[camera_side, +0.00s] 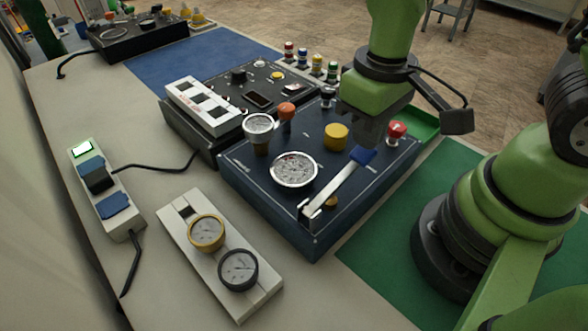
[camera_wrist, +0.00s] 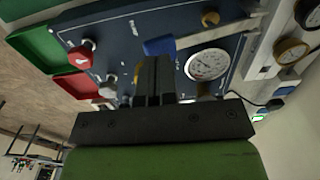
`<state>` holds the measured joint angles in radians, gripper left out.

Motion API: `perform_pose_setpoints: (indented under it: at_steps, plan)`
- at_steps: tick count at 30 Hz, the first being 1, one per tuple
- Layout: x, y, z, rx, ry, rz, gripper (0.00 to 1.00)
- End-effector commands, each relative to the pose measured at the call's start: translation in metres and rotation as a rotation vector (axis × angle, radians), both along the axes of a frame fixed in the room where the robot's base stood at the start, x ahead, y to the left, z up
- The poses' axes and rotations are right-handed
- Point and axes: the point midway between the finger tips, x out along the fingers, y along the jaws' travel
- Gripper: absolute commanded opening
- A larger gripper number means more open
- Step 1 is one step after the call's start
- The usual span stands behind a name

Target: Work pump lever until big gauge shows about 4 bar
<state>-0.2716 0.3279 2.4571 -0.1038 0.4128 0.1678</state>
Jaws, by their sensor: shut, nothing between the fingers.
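The pump lever (camera_side: 334,188) is a pale bar with a blue grip (camera_side: 363,156) at its upper end, on the dark blue panel box. It slants up to the right in the side view. The big gauge (camera_side: 294,170) has a white face and sits left of the lever; its reading is too small to tell. My gripper (camera_side: 366,130) is above the panel, just behind the blue grip. In the wrist view my gripper (camera_wrist: 156,68) has its dark fingers together and empty, close to the blue grip (camera_wrist: 159,46). I cannot tell whether they touch. The big gauge (camera_wrist: 208,65) also shows there.
The panel also carries a yellow knob (camera_side: 336,136), a red knob (camera_side: 396,131), an orange knob (camera_side: 286,111) and a smaller upright gauge (camera_side: 258,126). A white plate with two gauges (camera_side: 206,232) lies in front left. The green mat (camera_side: 385,237) at right is partly clear.

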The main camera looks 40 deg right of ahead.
Motion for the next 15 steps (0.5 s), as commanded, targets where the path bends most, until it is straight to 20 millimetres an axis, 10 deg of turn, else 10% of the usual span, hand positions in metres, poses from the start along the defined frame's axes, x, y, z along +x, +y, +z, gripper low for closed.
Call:
perform_pose_setpoints:
  at_steps: [15]
  plan:
    - [0.0, 0.0, -0.019, -0.001, 0.003, 0.001, 0.0]
